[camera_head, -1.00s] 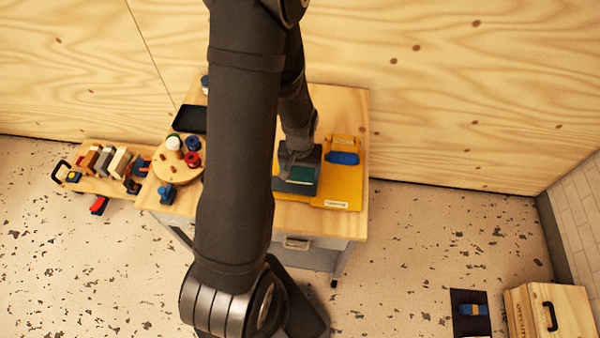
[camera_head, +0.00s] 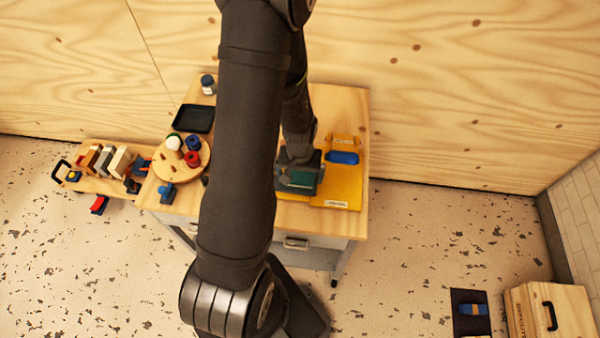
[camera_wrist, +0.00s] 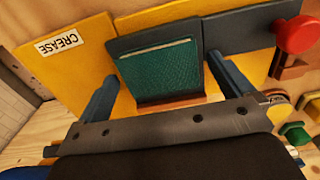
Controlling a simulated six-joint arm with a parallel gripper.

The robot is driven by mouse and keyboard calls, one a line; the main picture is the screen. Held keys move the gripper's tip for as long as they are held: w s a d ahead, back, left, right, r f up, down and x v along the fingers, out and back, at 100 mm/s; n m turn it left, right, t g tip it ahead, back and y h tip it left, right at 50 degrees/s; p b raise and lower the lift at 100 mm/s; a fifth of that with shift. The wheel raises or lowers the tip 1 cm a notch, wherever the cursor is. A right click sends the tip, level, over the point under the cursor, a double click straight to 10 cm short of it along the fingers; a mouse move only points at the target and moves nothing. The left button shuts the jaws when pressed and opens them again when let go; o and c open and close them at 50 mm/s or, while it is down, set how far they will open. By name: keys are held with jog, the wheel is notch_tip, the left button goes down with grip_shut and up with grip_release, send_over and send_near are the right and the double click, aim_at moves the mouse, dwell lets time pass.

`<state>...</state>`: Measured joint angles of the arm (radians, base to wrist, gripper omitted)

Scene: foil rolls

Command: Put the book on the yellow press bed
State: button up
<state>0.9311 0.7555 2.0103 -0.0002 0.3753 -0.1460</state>
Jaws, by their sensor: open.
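The book (camera_wrist: 157,72) has a green textured cover with dark borders. In the wrist view it lies between the two blue-grey fingers of my gripper (camera_wrist: 162,68), with a visible gap on the left side. My gripper is open. In the head view the book (camera_head: 305,176) is under my gripper (camera_head: 300,160), at the left part of the yellow press bed (camera_head: 346,190). The press bed (camera_wrist: 75,68) carries a CREASE label in the wrist view. The book overlaps the bed in both views; whether it rests flat on it I cannot tell.
A blue object (camera_head: 343,157) lies on the yellow piece behind. A red knob (camera_wrist: 298,36) is at the right in the wrist view. A round wooden board (camera_head: 180,162) with spools, a black tray (camera_head: 193,119) and a small jar (camera_head: 208,84) stand left of my arm.

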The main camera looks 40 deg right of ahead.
aim_at(300, 177)
jog(key=shift+r, duration=0.1)
notch_tip(300, 177, up, 12)
dwell(0.6)
notch_tip(300, 177, down, 12)
jog(key=shift+f, duration=0.1)
dwell(1.0)
